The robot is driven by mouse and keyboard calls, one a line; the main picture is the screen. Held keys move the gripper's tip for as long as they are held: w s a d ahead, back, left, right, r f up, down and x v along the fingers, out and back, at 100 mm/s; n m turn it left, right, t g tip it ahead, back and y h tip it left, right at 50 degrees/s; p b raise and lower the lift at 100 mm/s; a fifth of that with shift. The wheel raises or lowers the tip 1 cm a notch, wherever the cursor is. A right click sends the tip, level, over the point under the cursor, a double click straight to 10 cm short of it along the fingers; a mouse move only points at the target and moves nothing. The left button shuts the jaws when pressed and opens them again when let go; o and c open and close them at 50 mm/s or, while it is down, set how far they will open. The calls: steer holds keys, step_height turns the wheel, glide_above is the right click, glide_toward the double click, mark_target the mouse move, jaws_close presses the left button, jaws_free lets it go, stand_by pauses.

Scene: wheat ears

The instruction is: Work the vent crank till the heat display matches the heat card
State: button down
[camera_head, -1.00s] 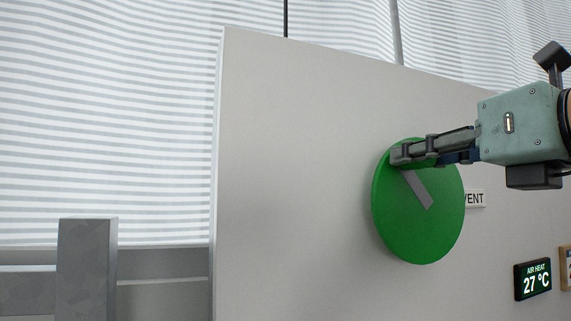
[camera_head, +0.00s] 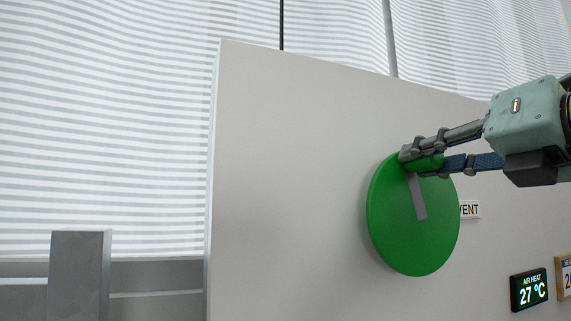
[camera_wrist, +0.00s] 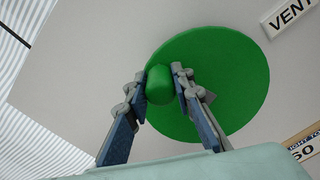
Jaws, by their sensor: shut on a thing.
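The vent crank is a green disc (camera_head: 408,235) on a pale panel, with a grey stripe running from near its middle up to a green knob (camera_head: 430,163) near the top rim. My gripper (camera_head: 418,162) is shut on the knob. In the wrist view the knob (camera_wrist: 160,84) sits between my two fingers (camera_wrist: 158,88). The heat display (camera_head: 529,290) at the lower right reads AIR HEAT 27 °C.
The pale panel (camera_head: 290,190) fills the middle. A VENT label (camera_head: 470,209) is right of the disc. A wooden-edged card (camera_wrist: 305,143) shows partly in the wrist view. A grey post (camera_head: 80,275) stands at the lower left, before striped blinds.

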steer(key=c, duration=1.7)
jaws_free()
steer(key=shift+o, duration=0.2)
steer(key=v, duration=1.2)
